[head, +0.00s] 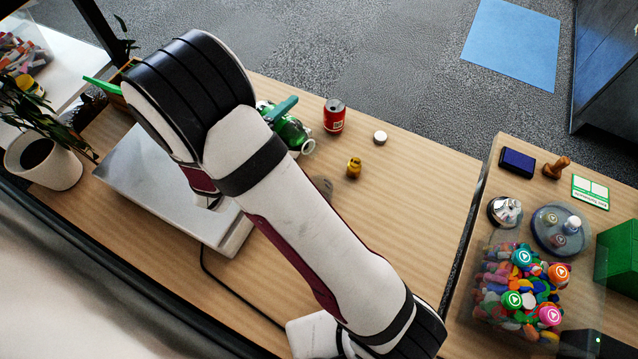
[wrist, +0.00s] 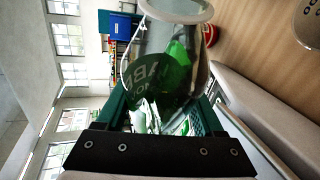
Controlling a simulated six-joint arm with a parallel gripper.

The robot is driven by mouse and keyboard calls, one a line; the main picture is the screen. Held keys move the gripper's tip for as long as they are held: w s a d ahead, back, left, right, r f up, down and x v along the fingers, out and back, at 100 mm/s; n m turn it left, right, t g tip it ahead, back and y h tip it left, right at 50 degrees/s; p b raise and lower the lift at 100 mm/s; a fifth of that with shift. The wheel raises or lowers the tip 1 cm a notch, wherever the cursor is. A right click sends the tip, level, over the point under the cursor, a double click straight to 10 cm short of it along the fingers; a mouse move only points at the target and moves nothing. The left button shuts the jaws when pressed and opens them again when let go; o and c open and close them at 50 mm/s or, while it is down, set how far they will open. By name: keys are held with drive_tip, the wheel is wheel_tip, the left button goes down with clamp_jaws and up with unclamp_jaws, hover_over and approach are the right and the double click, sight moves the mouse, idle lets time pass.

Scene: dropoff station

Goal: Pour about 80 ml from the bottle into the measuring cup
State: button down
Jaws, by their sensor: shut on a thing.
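A green bottle (head: 293,132) is in my gripper, tilted, its clear round mouth toward the lower right in the head view. My gripper (wrist: 163,108) is shut on it; one teal finger shows above it in the head view and both show in the wrist view. The wrist view shows a see-through body with a pale rim and a round green label (wrist: 158,78) close ahead of the fingers. My arm hides much of the table in the head view. I cannot make out the measuring cup for sure; a small grey shape (head: 323,187) shows at the arm's edge.
A white-grey flat device (head: 150,185) lies left. A plant pot (head: 42,163) stands far left. The table's right part is clear.

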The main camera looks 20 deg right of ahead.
drive_tip(key=shift+m+t, duration=0.4)
drive_tip(key=shift+m, duration=0.2)
idle(0.9)
drive_tip(key=shift+w, duration=0.4)
drive_tip(key=shift+w+r, duration=0.1)
drive_tip(key=shift+w, duration=0.3)
drive_tip(key=shift+w+a, duration=0.1)
drive_tip(key=shift+w+a, duration=0.5)
drive_tip(key=shift+m+t+p, duration=0.35)
drive_tip(key=shift+m+t, duration=0.05)
drive_tip(key=shift+m, duration=0.1)
idle(1.0)
